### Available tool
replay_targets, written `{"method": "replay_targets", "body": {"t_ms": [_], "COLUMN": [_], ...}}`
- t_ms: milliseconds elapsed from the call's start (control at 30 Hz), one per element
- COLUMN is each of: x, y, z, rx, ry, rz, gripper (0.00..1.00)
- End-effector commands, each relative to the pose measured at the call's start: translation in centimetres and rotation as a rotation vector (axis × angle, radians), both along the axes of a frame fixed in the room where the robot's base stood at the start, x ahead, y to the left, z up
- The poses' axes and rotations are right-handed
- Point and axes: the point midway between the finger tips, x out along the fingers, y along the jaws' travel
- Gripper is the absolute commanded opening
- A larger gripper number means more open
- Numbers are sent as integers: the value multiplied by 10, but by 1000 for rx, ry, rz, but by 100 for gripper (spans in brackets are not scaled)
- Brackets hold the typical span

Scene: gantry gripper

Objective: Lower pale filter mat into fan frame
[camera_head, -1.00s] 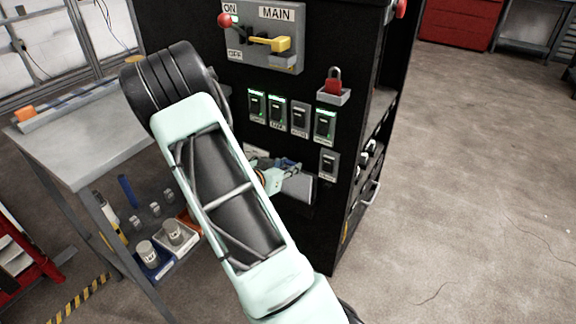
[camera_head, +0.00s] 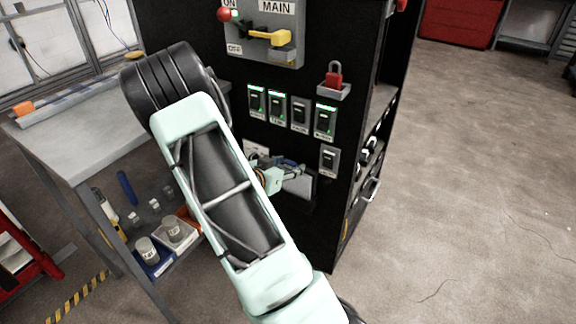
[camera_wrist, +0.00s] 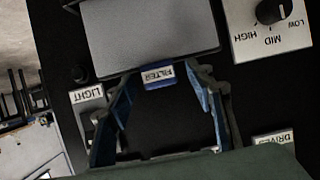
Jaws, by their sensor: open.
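The filter mat (camera_wrist: 150,35) shows as a flat, pale grey panel at the top of the wrist view. A small blue tab (camera_wrist: 158,84) with a white FILTER label sits at its lower edge. My gripper (camera_wrist: 165,90) is open, with one finger on each side of the tab and a gap to it. Whether the fingertips touch the panel cannot be told. In the head view the mat (camera_head: 300,186) is a light patch low on the black cabinet front, partly behind my gripper (camera_head: 285,168). A fan frame cannot be made out.
Around the panel are a LIGHT switch (camera_wrist: 98,128), a LOW-MID-HIGH dial (camera_wrist: 270,12) and a DRIVES label (camera_wrist: 272,140). Lit switches (camera_head: 277,107) and a red padlock (camera_head: 334,78) are above. A grey workbench (camera_head: 75,150) stands left; the floor at right is clear.

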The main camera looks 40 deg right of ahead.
Motion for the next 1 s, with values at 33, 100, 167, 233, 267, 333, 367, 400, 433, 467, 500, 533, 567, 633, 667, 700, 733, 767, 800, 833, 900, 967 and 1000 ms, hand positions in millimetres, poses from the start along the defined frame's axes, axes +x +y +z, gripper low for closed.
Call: {"method": "replay_targets", "body": {"t_ms": [33, 100, 167, 233, 267, 333, 367, 400, 433, 467, 500, 533, 567, 633, 667, 700, 733, 767, 800, 833, 900, 967, 1000], "x": [0, -1, -2, -6, -7, -12, -15, -18, -21, -23, -26, -28, -30, -34, -36, -37, -38, -40, -41, -41, -42, -43, -43], "y": [1, 4, 9, 18, 23, 36, 42, 49, 55, 60, 67, 72, 77, 86, 90, 94, 96, 98, 100, 101, 102, 103, 103], "z": [0, 1, 4, 8, 10, 16, 19, 22, 24, 27, 30, 32, 34, 38, 40, 42, 43, 44, 45, 45, 46, 46, 46], "rx": [1, 0, 1, 2, 2, 2, 1, 2, 2, 2, 1, 1, 2, 1, 1, 0, 1, 1, 0, 0, 0, 0, 0], "ry": [0, 0, -2, -2, -2, -3, -3, -1, -2, -2, -3, -2, -2, -2, -2, -1, -2, -2, 0, 0, 0, 0, 0], "rz": [0, 1, 1, 3, 4, 5, 4, 5, 4, 4, 4, 5, 3, 3, 2, 3, 1, 1, 1, 1, 0, -1, -1], "gripper": [48, 48, 48, 48, 48, 48, 48, 48, 48, 48, 48, 48, 48, 48, 48, 48, 48, 48, 48, 48, 48, 48, 48]}}
